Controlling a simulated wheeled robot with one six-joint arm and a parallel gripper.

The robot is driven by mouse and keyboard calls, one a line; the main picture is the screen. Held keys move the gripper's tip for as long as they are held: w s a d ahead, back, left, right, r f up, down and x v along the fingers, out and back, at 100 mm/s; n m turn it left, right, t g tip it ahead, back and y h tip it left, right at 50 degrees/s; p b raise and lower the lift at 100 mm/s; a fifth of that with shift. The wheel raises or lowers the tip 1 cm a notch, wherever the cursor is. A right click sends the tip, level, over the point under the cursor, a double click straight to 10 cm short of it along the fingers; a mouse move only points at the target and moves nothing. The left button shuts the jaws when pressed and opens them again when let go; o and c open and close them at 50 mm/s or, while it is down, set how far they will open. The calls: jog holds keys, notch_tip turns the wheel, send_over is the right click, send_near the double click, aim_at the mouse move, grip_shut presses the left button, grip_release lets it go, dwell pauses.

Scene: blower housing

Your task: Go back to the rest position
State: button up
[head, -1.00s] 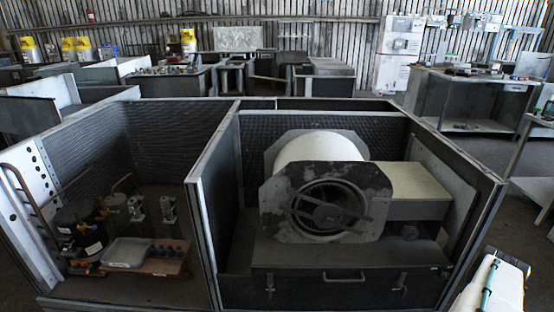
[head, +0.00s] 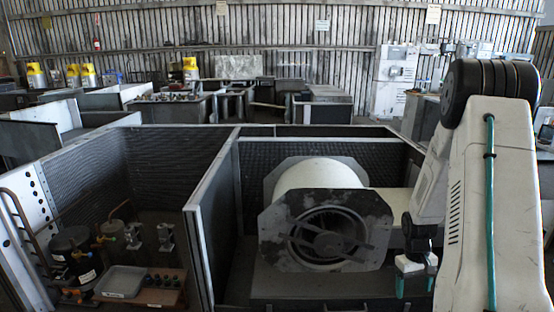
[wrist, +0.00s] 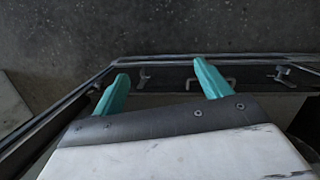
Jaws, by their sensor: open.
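My gripper (head: 414,284) is at the lower right in the head view, in front of the right part of the blower compartment. In the wrist view its two teal fingers (wrist: 158,92) are spread apart with nothing between them. The blower housing (head: 325,215), a pale drum with a dark scratched front plate, stands in the right compartment, left of my gripper and apart from it. My white arm covers the right end of the compartment in the head view.
The open metal cabinet has a dividing wall (head: 212,220). Its left compartment holds a grey tray (head: 121,281), a dark compressor (head: 76,254) and copper pipes. In the wrist view a front panel with a handle (wrist: 224,83) and latches lies beyond the fingers, with bare floor past it.

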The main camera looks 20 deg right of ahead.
jog(key=a+r, duration=1)
jog(key=r, duration=0.3)
jog(key=s+a+r+n+t, duration=0.1)
jog(key=s+a+r, duration=0.5)
jog(key=a+r, duration=0.4)
jog(key=s+a+r+n+t, duration=0.1)
jog(key=s+a+r+t, duration=0.1)
jog(key=s+a+r, duration=0.5)
jog(key=a+r, duration=0.3)
jog(key=a, duration=0.4)
jog(key=shift+s+a+r+n+t, duration=0.2)
jog(key=shift+a+r+n+t, duration=0.1)
jog(key=shift+n, duration=0.1)
